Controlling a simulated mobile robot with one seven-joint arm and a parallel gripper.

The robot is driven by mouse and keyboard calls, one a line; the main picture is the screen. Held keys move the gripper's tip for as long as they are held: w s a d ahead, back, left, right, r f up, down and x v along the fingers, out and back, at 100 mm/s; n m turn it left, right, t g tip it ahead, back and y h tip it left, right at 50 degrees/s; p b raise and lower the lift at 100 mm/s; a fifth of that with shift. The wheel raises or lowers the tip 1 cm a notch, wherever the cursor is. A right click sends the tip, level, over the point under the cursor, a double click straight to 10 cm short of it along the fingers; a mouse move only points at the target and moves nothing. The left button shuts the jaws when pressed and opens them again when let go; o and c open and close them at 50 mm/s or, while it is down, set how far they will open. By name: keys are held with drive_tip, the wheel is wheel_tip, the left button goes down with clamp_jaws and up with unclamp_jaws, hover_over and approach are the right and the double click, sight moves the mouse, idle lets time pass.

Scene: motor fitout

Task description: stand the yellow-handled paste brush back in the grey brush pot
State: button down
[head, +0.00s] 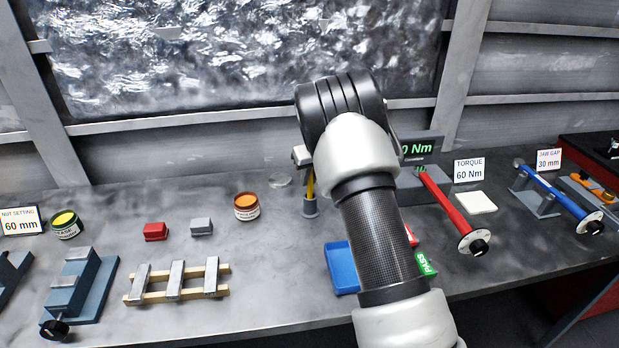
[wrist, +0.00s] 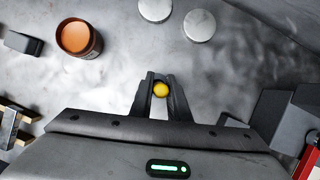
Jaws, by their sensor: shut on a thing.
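The yellow-handled paste brush (head: 310,184) is upright in the head view, left of my arm. My gripper (head: 304,157) is shut on the upper part of its handle and is partly hidden behind my arm. The small grey brush pot (head: 310,208) stands on the bench directly below, and the brush's lower end meets its mouth. I cannot tell how deep the brush sits. In the wrist view the round yellow end of the brush (wrist: 161,90) shows between the two fingers of my gripper (wrist: 160,97); the pot is hidden there.
A torque display (head: 418,150) and red wrench (head: 447,207) are to the right. A blue tray (head: 341,268) lies in front. Bench between tin and pot is clear.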

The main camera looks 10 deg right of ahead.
drive_tip(key=c, duration=1.6)
unclamp_jaws()
drive_tip(key=v, duration=1.7)
drive_tip(key=shift+s+d+r, duration=0.1)
drive_tip(key=shift+s+r, duration=0.05)
drive_tip(key=shift+s, duration=0.05)
drive_tip(key=shift+r, duration=0.1)
